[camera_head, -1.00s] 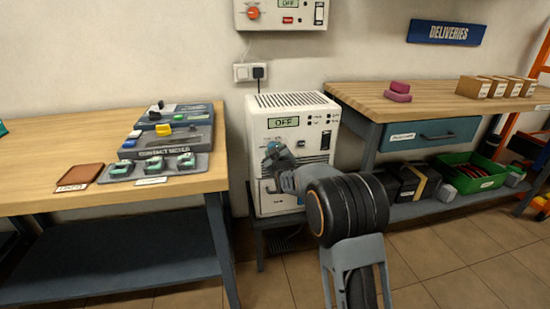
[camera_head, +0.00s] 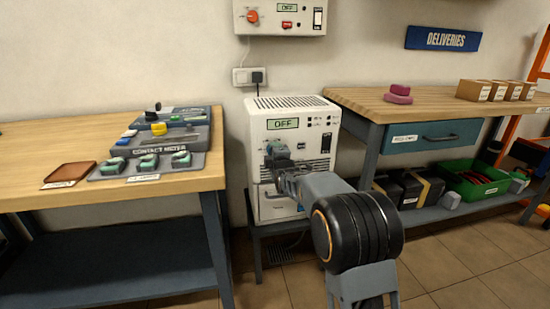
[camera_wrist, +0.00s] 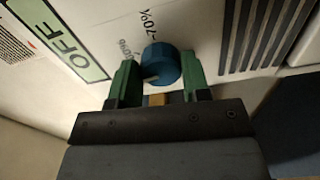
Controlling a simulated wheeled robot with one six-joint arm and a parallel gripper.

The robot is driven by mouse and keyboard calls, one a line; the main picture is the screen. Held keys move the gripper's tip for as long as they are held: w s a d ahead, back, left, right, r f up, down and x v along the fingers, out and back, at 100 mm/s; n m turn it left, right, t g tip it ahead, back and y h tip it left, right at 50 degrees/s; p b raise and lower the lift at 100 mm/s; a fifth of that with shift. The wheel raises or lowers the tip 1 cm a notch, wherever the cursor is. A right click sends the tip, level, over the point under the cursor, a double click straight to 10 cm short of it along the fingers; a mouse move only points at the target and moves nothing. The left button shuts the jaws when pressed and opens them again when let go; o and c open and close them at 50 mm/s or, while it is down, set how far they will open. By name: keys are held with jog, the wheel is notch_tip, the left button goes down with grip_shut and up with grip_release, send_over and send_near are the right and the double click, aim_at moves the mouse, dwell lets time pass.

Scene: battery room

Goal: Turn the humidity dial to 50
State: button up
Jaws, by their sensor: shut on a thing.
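A white dehumidifier-like unit (camera_head: 317,142) stands on a low stand between the two benches. Its display (camera_head: 283,124) reads OFF; the display also shows in the wrist view (camera_wrist: 58,38). The blue humidity dial (camera_wrist: 161,65) is on the front panel, with "70%" printed beside it and another mark partly hidden near the left finger. My gripper (camera_wrist: 160,84) has its two green fingers on either side of the dial, shut on it. In the head view my gripper (camera_head: 274,152) hides the dial. A pale pointer line shows on the dial's lower left part.
The left bench (camera_head: 60,145) holds a contact meter (camera_head: 165,140) and a brown pad (camera_head: 69,174). A wall box with a red knob (camera_head: 252,16) hangs above.

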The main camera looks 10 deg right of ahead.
jog(key=shift+r+n+b, duration=0.1)
jog(key=shift+n+b, duration=0.2)
jog(key=shift+n, duration=1.7)
jog(key=o, duration=0.9)
jog(key=s+p, duration=0.3)
jog(key=s, duration=1)
jog(key=shift+s, duration=0.4)
